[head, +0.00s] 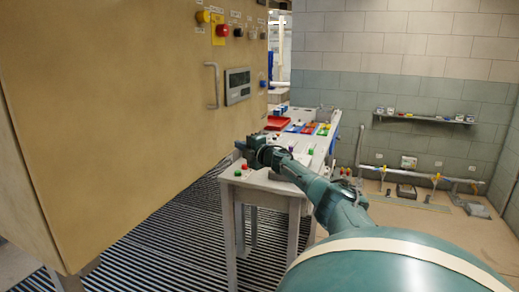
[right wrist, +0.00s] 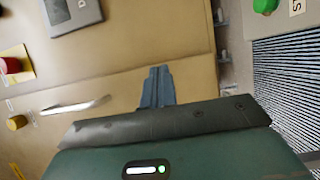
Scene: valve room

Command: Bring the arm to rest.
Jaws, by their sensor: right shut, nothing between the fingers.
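My right arm (head: 340,210) reaches from the bottom right of the head view toward the tan cabinet. My right gripper (head: 243,146) is at its end, close to the cabinet's right edge and in front of the white table. In the right wrist view the gripper's fingers (right wrist: 156,88) are together with nothing between them, and the cabinet face lies behind them. No left gripper shows in either view.
The tan cabinet (head: 120,110) carries a handle (head: 212,86), a display (head: 237,86) and a red button (head: 222,30). A white table (head: 265,183) with coloured trays stands beyond. A wall shelf (head: 422,118) and pipe valves are at right. Striped floor (head: 175,235) is open below.

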